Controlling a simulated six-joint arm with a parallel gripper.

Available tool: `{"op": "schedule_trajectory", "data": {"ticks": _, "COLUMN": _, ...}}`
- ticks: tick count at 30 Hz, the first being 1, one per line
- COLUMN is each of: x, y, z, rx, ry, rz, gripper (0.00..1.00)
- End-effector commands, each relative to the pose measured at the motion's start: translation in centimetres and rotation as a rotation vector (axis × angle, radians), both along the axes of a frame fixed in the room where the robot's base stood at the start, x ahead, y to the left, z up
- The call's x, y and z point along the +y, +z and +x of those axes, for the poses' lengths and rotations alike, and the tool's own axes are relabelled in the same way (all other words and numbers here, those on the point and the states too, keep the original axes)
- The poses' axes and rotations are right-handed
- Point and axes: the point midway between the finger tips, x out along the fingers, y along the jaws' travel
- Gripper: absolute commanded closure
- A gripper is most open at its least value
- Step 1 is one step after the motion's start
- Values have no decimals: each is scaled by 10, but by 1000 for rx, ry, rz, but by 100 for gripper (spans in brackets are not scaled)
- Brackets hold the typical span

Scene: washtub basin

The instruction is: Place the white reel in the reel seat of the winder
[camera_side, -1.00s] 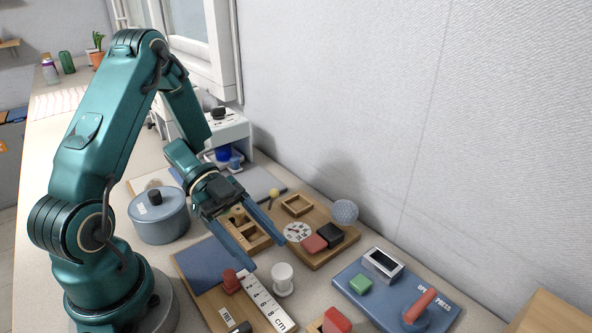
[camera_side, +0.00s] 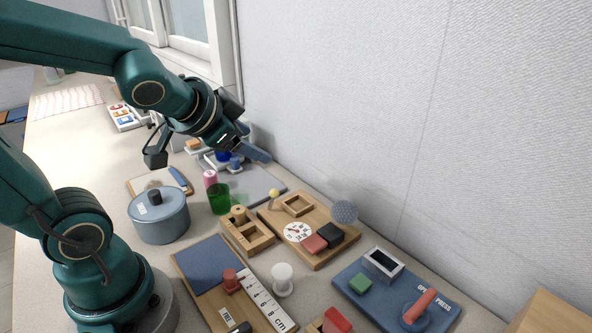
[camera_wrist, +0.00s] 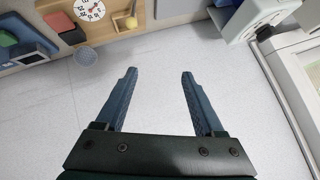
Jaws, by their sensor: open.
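The white reel (camera_side: 282,278) stands upright on the counter, right of the ruler board, in the side view. It does not show in the wrist view. A wooden board (camera_side: 318,258) with a dial, a yellow-knobbed lever and a square wooden frame (camera_side: 297,205) may be the winder and its seat; I cannot tell for sure. Part of this board shows at the top left of the wrist view (camera_wrist: 112,22). My gripper (camera_side: 257,153) is raised near the wall, far behind the reel. Its fingers (camera_wrist: 158,73) are apart and empty in the wrist view.
A wooden tray (camera_side: 262,243) with a peg sits left of the dial board. A blue pot (camera_side: 160,222), green cup (camera_side: 219,200) and pink-topped item (camera_side: 210,177) stand behind. A blue press (camera_side: 398,308) is at front right; a ruler board (camera_side: 191,262) is at front left.

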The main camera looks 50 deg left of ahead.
Motion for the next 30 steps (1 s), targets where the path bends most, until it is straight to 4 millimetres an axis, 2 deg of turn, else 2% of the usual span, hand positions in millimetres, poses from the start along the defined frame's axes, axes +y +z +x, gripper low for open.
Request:
{"op": "schedule_trajectory", "data": {"ticks": 1, "x": -13, "y": -1, "z": -19, "rx": 29, "ry": 32, "rz": -70, "gripper": 30}}
{"op": "schedule_trajectory", "data": {"ticks": 3, "x": -33, "y": -7, "z": -46, "rx": 93, "ry": 62, "rz": -173, "gripper": 30}}
{"op": "schedule_trajectory", "data": {"ticks": 6, "x": -58, "y": -14, "z": -76, "rx": 176, "ry": 68, "rz": -293, "gripper": 30}}
{"op": "schedule_trajectory", "data": {"ticks": 8, "x": -70, "y": -16, "z": -89, "rx": 214, "ry": 62, "rz": -344, "gripper": 30}}
{"op": "schedule_trajectory", "data": {"ticks": 9, "x": -76, "y": -17, "z": -95, "rx": 233, "ry": 59, "rz": -369, "gripper": 24}}
{"op": "schedule_trajectory", "data": {"ticks": 10, "x": -79, "y": -18, "z": -99, "rx": 244, "ry": 56, "rz": -382, "gripper": 24}}
{"op": "schedule_trajectory", "data": {"ticks": 13, "x": -84, "y": -19, "z": -104, "rx": 263, "ry": 52, "rz": -405, "gripper": 24}}
{"op": "schedule_trajectory", "data": {"ticks": 24, "x": -84, "y": -19, "z": -104, "rx": 263, "ry": 55, "rz": -405, "gripper": 24}}
{"op": "schedule_trajectory", "data": {"ticks": 30, "x": -86, "y": -9, "z": -86, "rx": 264, "ry": 61, "rz": -416, "gripper": 24}}
